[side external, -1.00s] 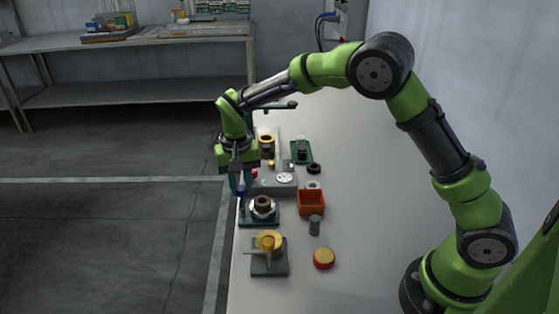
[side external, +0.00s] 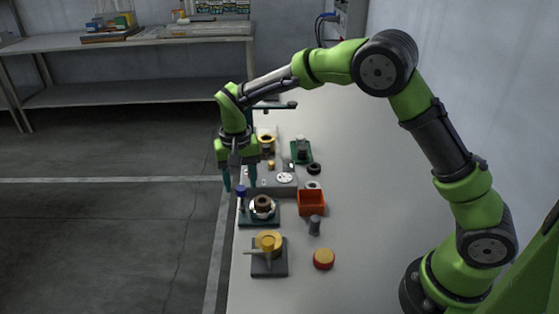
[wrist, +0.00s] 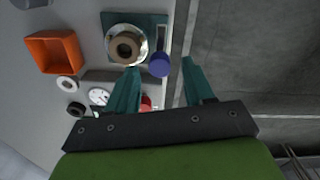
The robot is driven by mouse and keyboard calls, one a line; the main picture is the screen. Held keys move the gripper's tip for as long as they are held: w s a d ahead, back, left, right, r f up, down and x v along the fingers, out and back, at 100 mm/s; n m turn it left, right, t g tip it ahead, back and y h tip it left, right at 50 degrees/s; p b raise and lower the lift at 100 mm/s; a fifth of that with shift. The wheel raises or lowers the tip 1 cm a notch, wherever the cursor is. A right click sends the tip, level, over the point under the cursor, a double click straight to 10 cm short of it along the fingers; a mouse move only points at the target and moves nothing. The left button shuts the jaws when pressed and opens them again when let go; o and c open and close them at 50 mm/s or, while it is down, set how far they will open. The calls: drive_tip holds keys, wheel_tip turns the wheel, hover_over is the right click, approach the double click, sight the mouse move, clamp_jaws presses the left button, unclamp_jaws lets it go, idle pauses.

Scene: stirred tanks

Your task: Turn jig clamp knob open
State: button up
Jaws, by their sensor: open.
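The jig (side external: 270,220) is a dark teal plate with a round metal seat holding a brown ring (side external: 263,202). A blue knob (side external: 241,191) stands at its far left corner. In the wrist view the blue knob (wrist: 160,66) lies beside the seat, between the tips of my fingers. My gripper (side external: 240,186) is open, pointing down, with one teal finger on each side of the knob. The gripper also shows in the wrist view (wrist: 160,68), with a gap between each finger and the knob. I cannot tell the exact fingertip height against the knob.
An orange bin (side external: 311,203) and a grey cylinder (side external: 314,225) stand right of the jig. A yellow-topped fixture with a handle (side external: 268,243) and a red-yellow button (side external: 323,258) are nearer the camera. The table edge runs close on the left.

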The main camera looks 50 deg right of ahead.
wheel_tip(320, 180, up, 16)
drive_tip(key=shift+f, duration=0.15)
idle(0.3)
drive_tip(key=s+d+n+t+y, duration=0.1)
drive_tip(key=s+d+t, duration=0.2)
drive_tip(key=s, duration=0.9)
drive_tip(key=s+d+n+t+y, duration=0.1)
drive_tip(key=s+d+t, duration=0.3)
drive_tip(key=s, duration=0.8)
drive_tip(key=shift+s, duration=0.15)
